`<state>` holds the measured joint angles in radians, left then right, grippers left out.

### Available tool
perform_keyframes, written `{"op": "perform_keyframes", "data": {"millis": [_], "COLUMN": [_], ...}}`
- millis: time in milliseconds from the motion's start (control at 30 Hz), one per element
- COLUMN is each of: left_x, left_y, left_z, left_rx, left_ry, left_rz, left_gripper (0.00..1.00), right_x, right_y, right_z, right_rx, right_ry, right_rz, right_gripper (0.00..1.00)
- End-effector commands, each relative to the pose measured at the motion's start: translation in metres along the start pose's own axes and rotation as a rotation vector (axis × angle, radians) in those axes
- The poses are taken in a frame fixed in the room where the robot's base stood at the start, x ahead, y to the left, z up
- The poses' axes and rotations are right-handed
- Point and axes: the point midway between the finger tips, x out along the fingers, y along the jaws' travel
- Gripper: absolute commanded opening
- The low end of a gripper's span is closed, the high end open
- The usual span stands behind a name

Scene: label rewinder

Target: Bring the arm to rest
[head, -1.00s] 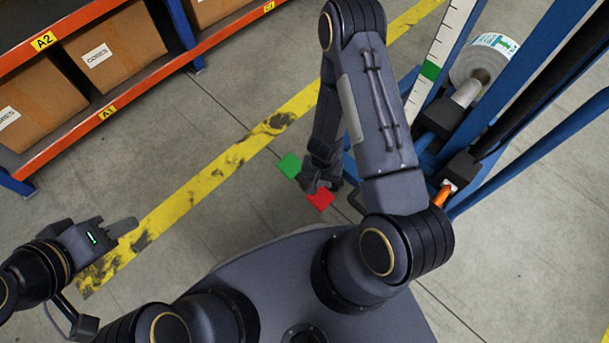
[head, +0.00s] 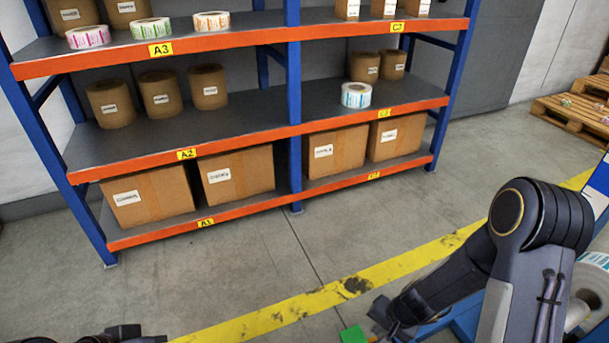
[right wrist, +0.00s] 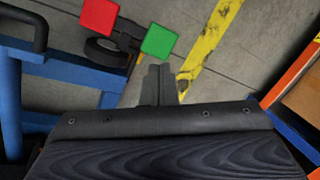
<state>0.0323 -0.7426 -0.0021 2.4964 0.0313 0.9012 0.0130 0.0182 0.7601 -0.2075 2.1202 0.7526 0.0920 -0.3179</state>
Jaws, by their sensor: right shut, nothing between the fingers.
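My right arm comes in at the lower right of the head view, its forearm slanting down to the left. My right gripper (head: 386,318) is low in that view, near a green square (head: 353,334) cut by the bottom edge. In the right wrist view my right gripper (right wrist: 157,84) is shut and empty, its fingers over the floor just below the green square (right wrist: 160,40). A red square (right wrist: 98,18) is to the left of it. My left gripper (head: 125,333) only just shows at the bottom left; its fingers are mostly cut off.
The blue rewinder frame (head: 598,180) and a label roll (head: 594,275) stand close to my right arm. A shelf rack (head: 290,131) with boxes, cores and label rolls fills the back. Open floor with a yellow line (head: 300,306) lies between. Pallets (head: 575,112) are at far right.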

Motion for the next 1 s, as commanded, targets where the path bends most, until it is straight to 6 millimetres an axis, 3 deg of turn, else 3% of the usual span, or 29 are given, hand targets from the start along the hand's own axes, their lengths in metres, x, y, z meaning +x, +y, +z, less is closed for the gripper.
{"op": "perform_keyframes", "data": {"millis": [33,200,400,500,700,1000], "left_x": [0.0,0.0,0.0,0.0,0.0,0.0], "left_y": [0.0,0.0,0.0,0.0,0.0,0.0], "left_z": [0.0,0.0,0.0,0.0,0.0,0.0], "left_rx": [0.0,0.0,0.0,0.0,0.0,0.0], "left_ry": [0.0,0.0,0.0,0.0,0.0,0.0], "left_rz": [0.0,0.0,0.0,0.0,0.0,0.0], "left_gripper": [0.36,0.36,0.36,0.36,0.36,0.36], "right_x": [-0.031,-0.122,-0.213,-0.246,-0.279,-0.299], "right_y": [-0.015,-0.044,-0.046,-0.035,-0.012,0.022], "right_z": [-0.005,0.005,0.04,0.062,0.095,0.127], "right_rx": [-0.019,-0.121,-0.267,-0.337,-0.425,-0.487], "right_ry": [0.017,0.037,0.085,0.116,0.171,0.251], "right_rz": [-0.064,-0.221,-0.313,-0.32,-0.289,-0.212], "right_gripper": [0.0,0.0,0.0,0.0,0.0,0.0]}}
